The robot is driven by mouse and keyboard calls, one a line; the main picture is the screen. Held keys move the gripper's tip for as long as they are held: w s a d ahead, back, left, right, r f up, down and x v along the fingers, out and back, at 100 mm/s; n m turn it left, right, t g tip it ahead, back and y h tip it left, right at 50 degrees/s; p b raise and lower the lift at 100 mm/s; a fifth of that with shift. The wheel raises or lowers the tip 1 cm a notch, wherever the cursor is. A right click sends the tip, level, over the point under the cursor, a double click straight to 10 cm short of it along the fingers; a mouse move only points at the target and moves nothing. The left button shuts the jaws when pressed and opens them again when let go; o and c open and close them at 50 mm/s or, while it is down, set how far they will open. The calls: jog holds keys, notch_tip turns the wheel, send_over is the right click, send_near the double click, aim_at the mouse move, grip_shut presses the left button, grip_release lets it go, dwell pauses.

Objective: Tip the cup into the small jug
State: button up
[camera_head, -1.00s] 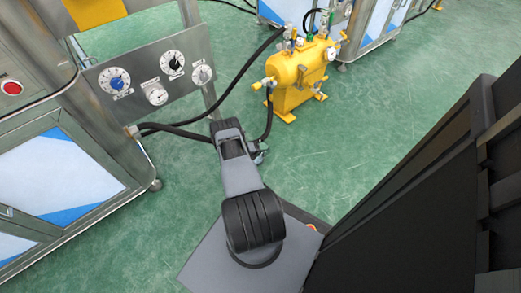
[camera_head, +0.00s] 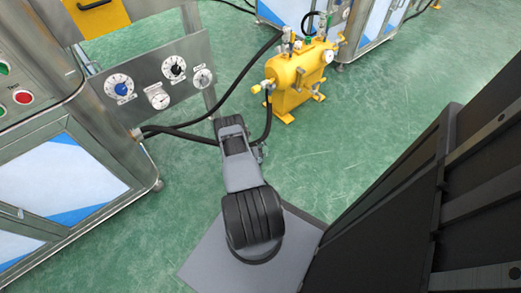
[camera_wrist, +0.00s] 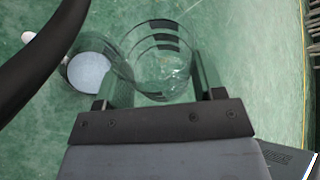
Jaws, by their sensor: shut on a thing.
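My gripper (camera_wrist: 158,78) is shut on a clear, see-through cup (camera_wrist: 163,55) in the wrist view. One finger is on each side of the cup, and dark bands show on its far wall. Left of it is a second clear round vessel with a pale, whitish disc (camera_wrist: 89,71) in it. It looks like the small jug, but I cannot be sure. The two outlines overlap in the picture, and I cannot tell whether they touch. In the head view my arm hides most of the gripper, and neither vessel can be made out clearly.
A dark hose (camera_wrist: 35,50) crosses the wrist view's upper left. In the head view, a steel machine (camera_head: 75,180) with a dial panel (camera_head: 150,80) stands left, and a yellow tank (camera_head: 298,80) stands behind my arm. Black hoses (camera_head: 185,133) run between them. Green floor (camera_head: 380,110) is open to the right.

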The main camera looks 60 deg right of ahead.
jog(key=shift+r+m+t, duration=0.1)
jog(key=shift+m+t, duration=0.3)
jog(key=shift+w+d+f+m+t+h+p, duration=0.1)
jog(key=shift+w+f+m+t+h+p, duration=0.1)
jog(key=shift+m+t, duration=0.3)
jog(key=shift+w+f+m+t+h+p, duration=0.1)
jog(key=shift+m+t+h, duration=0.1)
jog(key=shift+m+t, duration=0.3)
jog(key=shift+w+f+m+h+b, duration=0.2)
jog(key=shift+f+m+h+b, duration=0.1)
jog(key=shift+m+b, duration=0.15)
jog(key=shift+w+d+f+m+t, duration=0.15)
jog(key=shift+w+m+t, duration=0.1)
jog(key=shift+m+t, duration=0.45)
